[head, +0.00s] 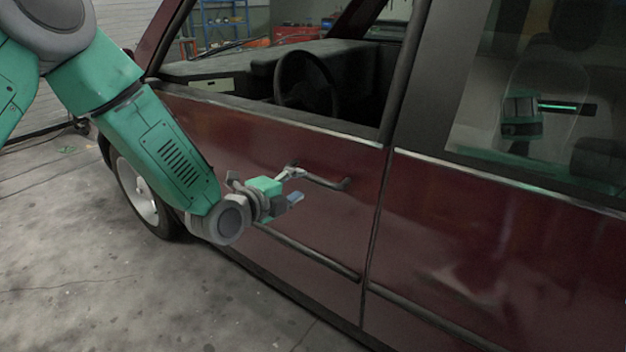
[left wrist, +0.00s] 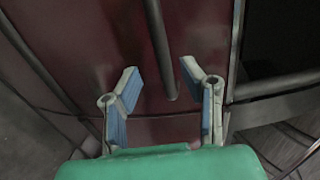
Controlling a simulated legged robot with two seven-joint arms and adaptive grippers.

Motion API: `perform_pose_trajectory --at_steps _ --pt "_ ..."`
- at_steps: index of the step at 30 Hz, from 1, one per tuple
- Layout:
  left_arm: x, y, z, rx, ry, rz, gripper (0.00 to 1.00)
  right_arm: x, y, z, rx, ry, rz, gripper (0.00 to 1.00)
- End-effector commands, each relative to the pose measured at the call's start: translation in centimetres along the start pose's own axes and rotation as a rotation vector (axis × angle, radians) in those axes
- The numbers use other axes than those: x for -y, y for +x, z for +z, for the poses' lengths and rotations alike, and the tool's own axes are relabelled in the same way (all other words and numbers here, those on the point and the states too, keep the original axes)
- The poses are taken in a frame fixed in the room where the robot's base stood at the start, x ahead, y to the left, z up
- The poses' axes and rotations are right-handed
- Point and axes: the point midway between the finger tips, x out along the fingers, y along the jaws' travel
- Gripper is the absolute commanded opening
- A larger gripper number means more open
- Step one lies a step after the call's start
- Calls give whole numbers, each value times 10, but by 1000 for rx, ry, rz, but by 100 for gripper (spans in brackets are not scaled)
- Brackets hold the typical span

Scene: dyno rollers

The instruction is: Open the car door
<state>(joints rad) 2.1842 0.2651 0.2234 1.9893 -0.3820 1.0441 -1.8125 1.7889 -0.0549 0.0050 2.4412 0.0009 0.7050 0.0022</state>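The dark red car door (head: 240,135) is closed against the body, with its window opening clear of glass. Its dark bar handle (head: 328,182) sits below the window near the rear edge. My left gripper (head: 295,186) is at the front end of the handle, fingers pointing toward the door. In the left wrist view, the open fingers (left wrist: 158,66) stand to either side of the handle bar (left wrist: 157,40), with a gap on both sides. Whether a finger touches it is hidden. My right gripper is not directly in view.
The rear door (head: 480,240) is to the right, its glass showing a faint grey-green shape. A trim strip (head: 310,252) runs below the handle. A steering wheel (head: 306,82) shows inside. Concrete floor (head: 120,290) is free at the lower left. Blue shelving (head: 222,22) stands behind.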

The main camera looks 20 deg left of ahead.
Motion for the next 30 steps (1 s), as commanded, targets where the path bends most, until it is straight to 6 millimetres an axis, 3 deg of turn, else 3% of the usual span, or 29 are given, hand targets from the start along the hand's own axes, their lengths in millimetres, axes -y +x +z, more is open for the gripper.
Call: perform_pose_trajectory --at_steps 3,9,21,22,24,25,30 --pt "0 24 -1 -1 2 -1 36 0 2 0 -1 0 0 40" --pt "0 49 0 -1 0 -1 36 0 3 0 -1 0 0 40" --pt "0 58 0 -1 -1 0 36 0 4 0 -1 0 0 40" --pt "0 58 0 -1 -1 0 32 0 4 0 -1 0 0 40" --pt "0 58 0 -1 0 0 8 0 4 0 -1 0 0 40" --pt "0 58 0 -1 0 0 0 0 4 0 -1 0 0 40" --pt "-1 58 -1 -2 -1 2 0 0 4 0 -1 0 0 40"
